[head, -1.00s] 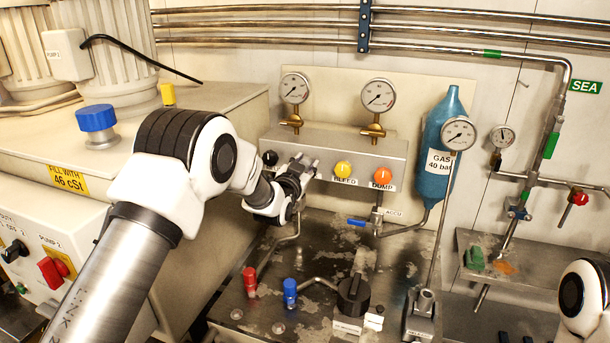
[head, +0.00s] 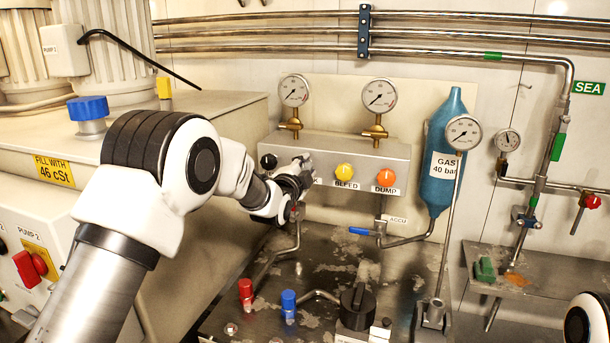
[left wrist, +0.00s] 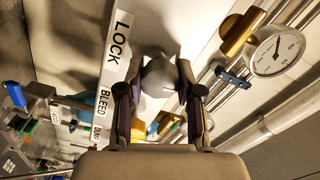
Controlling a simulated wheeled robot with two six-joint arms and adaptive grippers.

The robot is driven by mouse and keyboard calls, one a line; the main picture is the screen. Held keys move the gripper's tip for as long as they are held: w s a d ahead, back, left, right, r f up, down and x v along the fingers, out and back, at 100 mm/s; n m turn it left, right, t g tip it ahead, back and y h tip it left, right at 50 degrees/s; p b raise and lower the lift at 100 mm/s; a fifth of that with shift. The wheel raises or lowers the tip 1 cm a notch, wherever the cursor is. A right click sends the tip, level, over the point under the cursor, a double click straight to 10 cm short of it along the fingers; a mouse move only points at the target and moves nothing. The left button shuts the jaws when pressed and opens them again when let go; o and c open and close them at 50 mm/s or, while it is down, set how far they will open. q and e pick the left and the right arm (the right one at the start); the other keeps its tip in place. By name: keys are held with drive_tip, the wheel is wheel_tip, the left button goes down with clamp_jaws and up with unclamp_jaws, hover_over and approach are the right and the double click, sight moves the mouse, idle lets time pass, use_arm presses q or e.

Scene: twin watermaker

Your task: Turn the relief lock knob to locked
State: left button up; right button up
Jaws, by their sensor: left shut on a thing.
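The relief lock knob shows in the left wrist view as a rounded grey knob (left wrist: 160,76) beside the white LOCK label (left wrist: 119,40). My left gripper (left wrist: 158,88) is shut on it, with one finger on each side. In the head view my left gripper (head: 303,168) is at the front of the grey valve block (head: 350,148), between the black knob (head: 269,161) and the yellow BLEED knob (head: 344,171). There it hides the lock knob and most of its label. The knob's turned position cannot be told. My right gripper is out of view.
The orange DUMP knob (head: 386,177) is right of BLEED. Two gauges (head: 294,90) stand above the block, and a blue gas bottle (head: 440,155) is to its right. Below are a red cap (head: 245,289), a blue cap (head: 288,303) and a black rotary knob (head: 357,304).

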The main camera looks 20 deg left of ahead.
use_arm(q)
drive_tip(key=shift+m+b, duration=0.3)
drive_tip(key=shift+m, duration=0.3)
drive_tip(key=o, duration=1.2)
drive_tip(key=shift+c, duration=0.2)
drive_tip(key=s, duration=1.2)
drive_tip(key=shift+a, duration=0.15)
